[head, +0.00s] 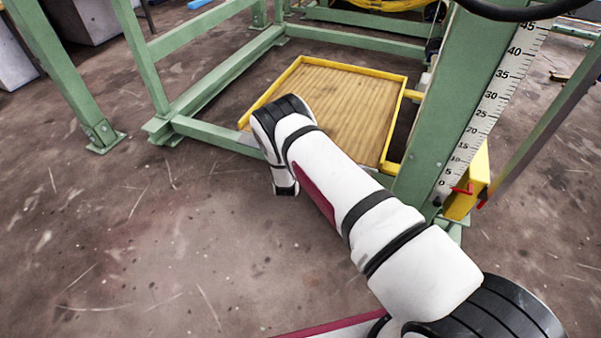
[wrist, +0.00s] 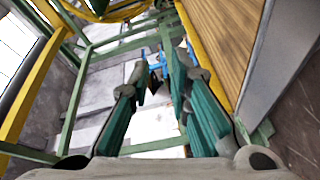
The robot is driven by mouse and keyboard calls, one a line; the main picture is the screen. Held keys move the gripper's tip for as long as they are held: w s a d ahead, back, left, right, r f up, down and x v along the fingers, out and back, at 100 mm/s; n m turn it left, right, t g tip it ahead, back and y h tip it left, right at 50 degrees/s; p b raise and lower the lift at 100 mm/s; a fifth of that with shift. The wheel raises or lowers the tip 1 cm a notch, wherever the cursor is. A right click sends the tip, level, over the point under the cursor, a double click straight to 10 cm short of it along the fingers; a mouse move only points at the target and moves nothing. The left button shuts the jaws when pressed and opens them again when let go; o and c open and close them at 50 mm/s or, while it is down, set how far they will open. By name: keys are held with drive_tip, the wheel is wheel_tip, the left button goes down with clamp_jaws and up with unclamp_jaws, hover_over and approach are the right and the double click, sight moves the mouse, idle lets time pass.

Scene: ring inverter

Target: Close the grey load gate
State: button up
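In the wrist view a flat grey panel (wrist: 270,60), which looks like the grey load gate, runs along the right side of the wooden platform. In the head view my arm covers much of the platform's near edge, so I cannot make out the gate's full shape or hinge there. My gripper (wrist: 158,72) has two teal-padded fingers standing apart, with nothing between them. It is left of the grey panel and not touching it. In the head view the gripper is hidden behind my own arm.
The wooden platform (head: 340,100) has a yellow rim and sits inside a green steel frame (head: 220,70). A green post with a number scale (head: 490,105) and a yellow block (head: 467,190) stand at right. The scuffed floor (head: 120,240) at left is clear.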

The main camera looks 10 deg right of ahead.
drive_tip(key=s+f+n+t+b, duration=0.25)
drive_tip(key=s+f, duration=0.35)
drive_tip(key=f, duration=0.5)
drive_tip(key=s+f+n+t+b, duration=0.1)
drive_tip(key=s+f+n+b, duration=0.25)
drive_tip(key=s+f, duration=0.45)
drive_tip(key=shift+m, duration=0.4)
drive_tip(key=f+b+x, duration=0.1)
drive_tip(key=x, duration=0.4)
drive_tip(key=b+x, duration=0.2)
drive_tip(key=x, duration=0.3)
drive_tip(key=f+b+x, duration=0.1)
drive_tip(key=b+x, duration=0.1)
drive_tip(key=x, duration=0.3)
drive_tip(key=shift+w+d+f, duration=0.15)
drive_tip(key=shift+w+f, duration=0.2)
clamp_jaws()
